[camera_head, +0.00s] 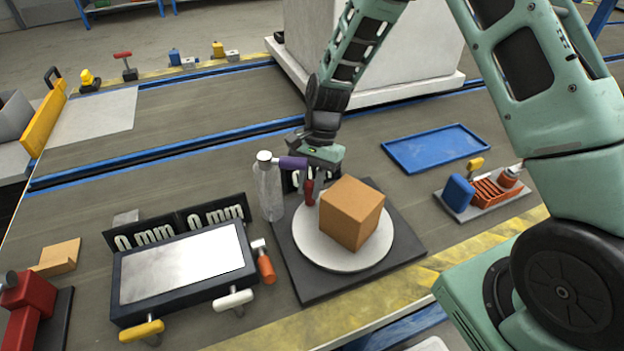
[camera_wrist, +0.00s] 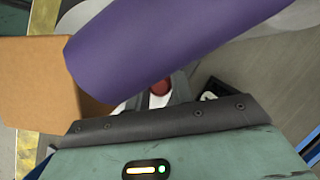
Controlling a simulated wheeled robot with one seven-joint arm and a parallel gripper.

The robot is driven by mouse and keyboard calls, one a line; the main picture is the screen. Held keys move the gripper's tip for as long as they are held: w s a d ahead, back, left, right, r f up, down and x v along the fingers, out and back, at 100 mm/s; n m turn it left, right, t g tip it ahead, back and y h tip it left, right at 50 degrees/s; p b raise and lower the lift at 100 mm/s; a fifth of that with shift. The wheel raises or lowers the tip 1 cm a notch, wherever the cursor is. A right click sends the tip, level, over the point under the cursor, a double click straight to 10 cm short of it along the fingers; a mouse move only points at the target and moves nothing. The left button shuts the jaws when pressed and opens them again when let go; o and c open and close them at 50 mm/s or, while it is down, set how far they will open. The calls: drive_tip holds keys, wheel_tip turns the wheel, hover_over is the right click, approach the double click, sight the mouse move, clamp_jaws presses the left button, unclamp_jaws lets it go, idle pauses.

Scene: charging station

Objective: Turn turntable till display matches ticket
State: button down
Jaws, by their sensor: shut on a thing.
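The turntable is a pale round disc (camera_head: 318,252) on a dark square base (camera_head: 300,284), with a brown box (camera_head: 352,213) on it. A small red upright handle (camera_head: 309,190) stands at the disc's far-left edge. My gripper (camera_head: 310,178) points down over it and appears shut on it; the fingertips are mostly hidden. A purple cylinder (camera_head: 292,162) beside my gripper crosses the wrist view (camera_wrist: 165,45), covering much of the grip. I cannot make out a ticket.
A clear bottle (camera_head: 269,193) stands left of my gripper. A screen-like tray (camera_head: 182,268) lies at left with coloured handles around it. A blue tray (camera_head: 437,148) and a small tool rack (camera_head: 482,190) are at right. The back strip of the bench is mostly free.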

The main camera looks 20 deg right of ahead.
drive_tip(key=shift+s+a+r+n, duration=0.15)
drive_tip(key=shift+a+n, duration=0.1)
drive_tip(key=shift+n, duration=0.05)
drive_tip(key=c, duration=1.2)
unclamp_jaws()
drive_tip(key=p+v, duration=0.3)
drive_tip(key=v, duration=1.4)
